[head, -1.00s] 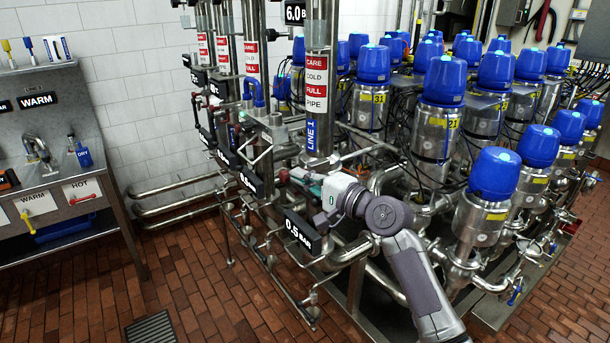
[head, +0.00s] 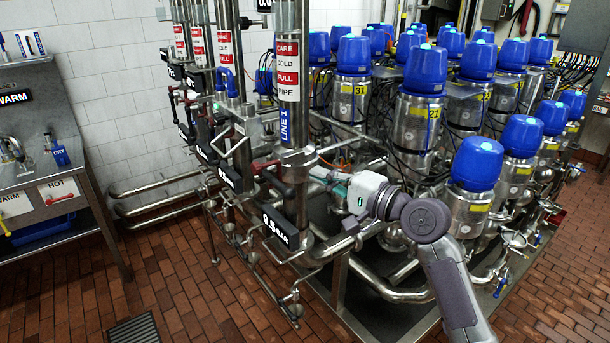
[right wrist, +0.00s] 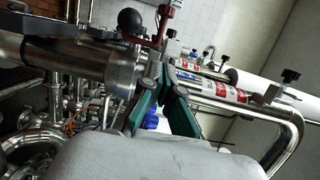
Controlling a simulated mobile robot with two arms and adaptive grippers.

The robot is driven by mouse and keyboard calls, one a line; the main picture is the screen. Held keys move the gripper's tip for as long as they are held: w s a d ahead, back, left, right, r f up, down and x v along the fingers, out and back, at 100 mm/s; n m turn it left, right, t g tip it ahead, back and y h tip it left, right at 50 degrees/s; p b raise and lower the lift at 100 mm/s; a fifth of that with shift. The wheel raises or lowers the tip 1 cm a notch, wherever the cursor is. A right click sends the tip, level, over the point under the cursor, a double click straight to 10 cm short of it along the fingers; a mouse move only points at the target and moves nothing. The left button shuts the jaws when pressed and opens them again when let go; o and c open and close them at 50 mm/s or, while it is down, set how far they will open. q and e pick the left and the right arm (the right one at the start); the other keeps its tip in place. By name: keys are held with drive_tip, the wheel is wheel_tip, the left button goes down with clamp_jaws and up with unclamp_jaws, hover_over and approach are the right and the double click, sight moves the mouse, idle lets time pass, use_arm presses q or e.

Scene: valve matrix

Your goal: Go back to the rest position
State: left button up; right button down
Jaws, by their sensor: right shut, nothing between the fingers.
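My right gripper (head: 318,176) is in the head view, just right of the LINE 1 pipe (head: 287,100), with its arm coming from the lower right. Its teal fingers are shut and empty; in the right wrist view the fingers (right wrist: 162,82) come close together near the steel pipe fitting. A red lever handle (head: 270,176) shows left of the fingers, at the foot of the LINE 1 pipe. I cannot tell whether the fingertips touch the pipe. My left gripper is not in view.
Steel valves with blue caps (head: 427,70) stand close behind and right of my right arm. A black pressure sign (head: 280,227) hangs below the gripper. A wash station (head: 70,150) stands at the left.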

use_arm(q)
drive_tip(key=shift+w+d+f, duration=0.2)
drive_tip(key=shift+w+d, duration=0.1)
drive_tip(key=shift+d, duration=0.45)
use_arm(e)
drive_tip(key=shift+s+d, duration=0.45)
drive_tip(key=shift+d, duration=0.1)
